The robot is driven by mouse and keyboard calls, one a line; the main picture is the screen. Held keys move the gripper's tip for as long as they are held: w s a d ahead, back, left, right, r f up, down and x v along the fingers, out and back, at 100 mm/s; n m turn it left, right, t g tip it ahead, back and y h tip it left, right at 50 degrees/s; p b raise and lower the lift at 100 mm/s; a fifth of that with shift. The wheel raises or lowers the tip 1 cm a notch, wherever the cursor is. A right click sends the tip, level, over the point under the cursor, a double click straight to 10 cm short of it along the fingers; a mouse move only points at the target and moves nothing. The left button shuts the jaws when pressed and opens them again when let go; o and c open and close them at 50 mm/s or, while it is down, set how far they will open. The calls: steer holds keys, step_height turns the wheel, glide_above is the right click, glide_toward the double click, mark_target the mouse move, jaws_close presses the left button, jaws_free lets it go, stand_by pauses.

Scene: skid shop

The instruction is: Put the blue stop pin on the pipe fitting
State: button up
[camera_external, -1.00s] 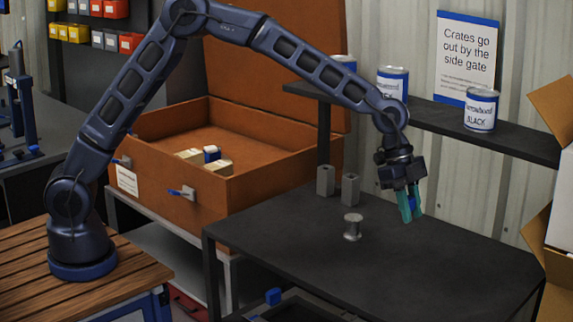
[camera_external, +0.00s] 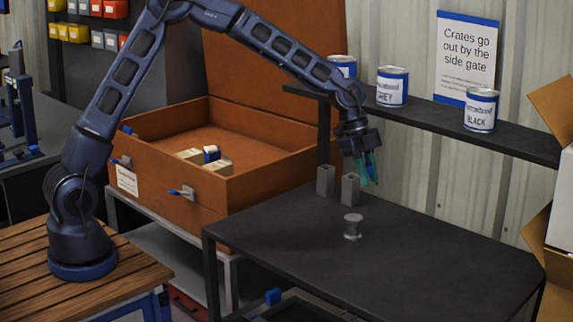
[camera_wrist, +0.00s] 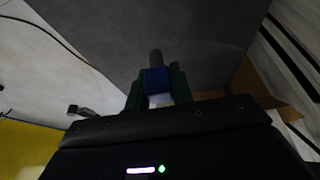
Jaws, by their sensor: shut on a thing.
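My gripper (camera_external: 369,180) is above the back of the dark table, up and slightly right of the pipe fitting in the outside view. Its teal fingers are shut on the blue stop pin (camera_wrist: 157,80), which shows as a blue block between the fingertips in the wrist view. A grey round end sticks out beyond the blue part; I cannot tell whether it belongs to the pin. The fingers mostly hide the pin in the outside view. The pipe fitting (camera_external: 352,226), a grey metal spool shape, stands upright on the table, apart from my gripper.
Two grey blocks (camera_external: 326,181) (camera_external: 350,188) stand near the table's back edge, close to my gripper. A shelf (camera_external: 520,138) with paint cans (camera_external: 392,87) runs behind. An open orange case (camera_external: 262,197) is left. The table's (camera_external: 430,265) front and right are clear.

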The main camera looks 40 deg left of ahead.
steer(key=w+a, duration=0.1)
steer(key=a, duration=0.3)
glide_toward(361, 220)
steer(key=x, duration=0.5)
steer(key=shift+s+d+f, duration=0.1)
steer(key=shift+f, duration=0.1)
steer(key=o, duration=1)
